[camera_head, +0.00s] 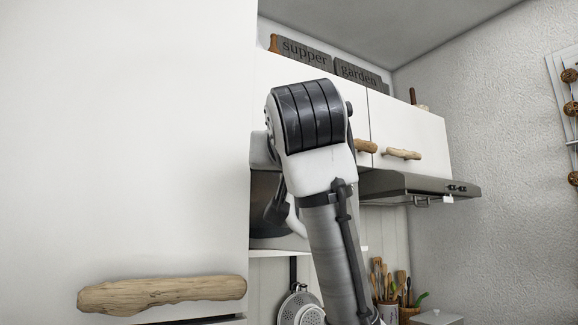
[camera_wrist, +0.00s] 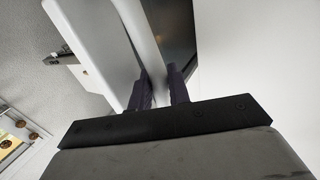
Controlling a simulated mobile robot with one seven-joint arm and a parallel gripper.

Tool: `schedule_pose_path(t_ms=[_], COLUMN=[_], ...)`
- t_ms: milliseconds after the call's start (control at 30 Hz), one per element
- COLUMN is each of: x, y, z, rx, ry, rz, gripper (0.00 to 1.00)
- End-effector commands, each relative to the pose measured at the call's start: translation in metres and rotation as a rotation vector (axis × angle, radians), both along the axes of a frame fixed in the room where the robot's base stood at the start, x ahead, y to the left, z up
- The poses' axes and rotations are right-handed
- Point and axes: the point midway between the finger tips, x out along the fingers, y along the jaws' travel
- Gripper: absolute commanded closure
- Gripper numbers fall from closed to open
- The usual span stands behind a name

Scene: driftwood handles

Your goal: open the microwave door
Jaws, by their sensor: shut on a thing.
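The microwave (camera_head: 264,190) stands in a niche between the tall white cabinet and the wall cupboards in the head view. My arm hides most of it. In the wrist view its dark front panel (camera_wrist: 172,28) has a pale strip (camera_wrist: 148,45) along its left side. My gripper (camera_wrist: 160,90) has one finger on each side of this strip and is shut on it. I cannot tell whether the strip is the door's edge or its handle. The fingertips are hidden behind my arm in the head view. How far the door stands open does not show clearly.
A tall white cabinet door with a driftwood handle (camera_head: 162,294) fills the left of the head view. Wall cupboards with driftwood handles (camera_head: 403,154) and a range hood (camera_head: 418,186) are to the right. A colander (camera_head: 300,308) hangs below, beside utensils (camera_head: 400,285).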

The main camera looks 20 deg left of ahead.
Motion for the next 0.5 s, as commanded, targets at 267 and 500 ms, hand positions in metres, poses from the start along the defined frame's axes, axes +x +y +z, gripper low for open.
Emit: schedule_pose_path(t_ms=[267,500], x=[0.0000,0.0002], y=[0.0012,0.0010], z=[0.0005,0.0006], rx=[-0.002,-0.002], ry=[-0.002,-0.003], rz=[-0.003,-0.003], gripper=[1.00,0.74])
